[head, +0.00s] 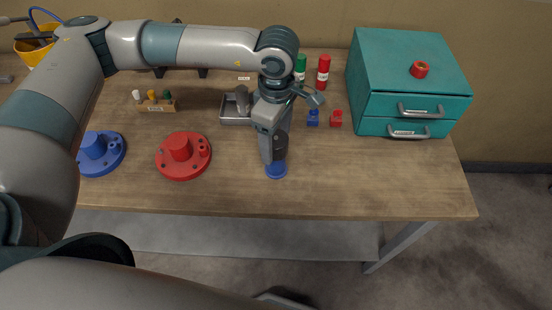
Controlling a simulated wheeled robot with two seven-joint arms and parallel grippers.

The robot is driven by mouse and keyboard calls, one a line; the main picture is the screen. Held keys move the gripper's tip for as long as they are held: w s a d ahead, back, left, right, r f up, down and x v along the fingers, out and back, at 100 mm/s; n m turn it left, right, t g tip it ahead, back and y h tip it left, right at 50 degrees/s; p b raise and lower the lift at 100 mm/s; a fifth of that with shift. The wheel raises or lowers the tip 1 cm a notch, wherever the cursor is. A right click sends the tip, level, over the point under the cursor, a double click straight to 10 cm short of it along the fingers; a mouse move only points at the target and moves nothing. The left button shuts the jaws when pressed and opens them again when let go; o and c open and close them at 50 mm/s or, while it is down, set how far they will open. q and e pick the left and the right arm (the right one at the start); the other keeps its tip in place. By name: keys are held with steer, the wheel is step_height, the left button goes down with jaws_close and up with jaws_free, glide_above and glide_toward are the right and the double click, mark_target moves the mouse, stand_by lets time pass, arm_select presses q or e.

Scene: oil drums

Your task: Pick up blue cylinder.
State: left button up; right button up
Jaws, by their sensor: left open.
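A round blue piece (276,171), which looks like the blue cylinder, stands on the table near the front edge. Its upper part is hidden by my left gripper (273,155). This gripper points down directly over the blue piece, with its jaws open. A dark rounded part shows between the gripper and the blue piece; I cannot tell whether it belongs to the gripper. Whether the fingers touch the piece is also unclear. My right gripper is out of view.
A red flanged base (181,151) and a blue one (93,146) stand left. Behind are a metal tray (229,117), small blue (313,118) and red (336,119) pieces, and red (323,72) and green (300,67) cylinders. A teal drawer cabinet (396,77) stands right. The front-right tabletop is clear.

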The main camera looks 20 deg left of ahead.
arm_select(q)
steer(key=shift+s+f+p, duration=0.25)
steer(key=shift+f+p, duration=0.4)
steer(key=shift+p, duration=0.1)
step_height(320, 180, down, 2)
steer(key=shift+p, duration=0.55)
steer(key=shift+f, duration=0.55)
jaws_close()
steer(key=shift+w+r, duration=0.1)
steer(key=shift+r, duration=0.05)
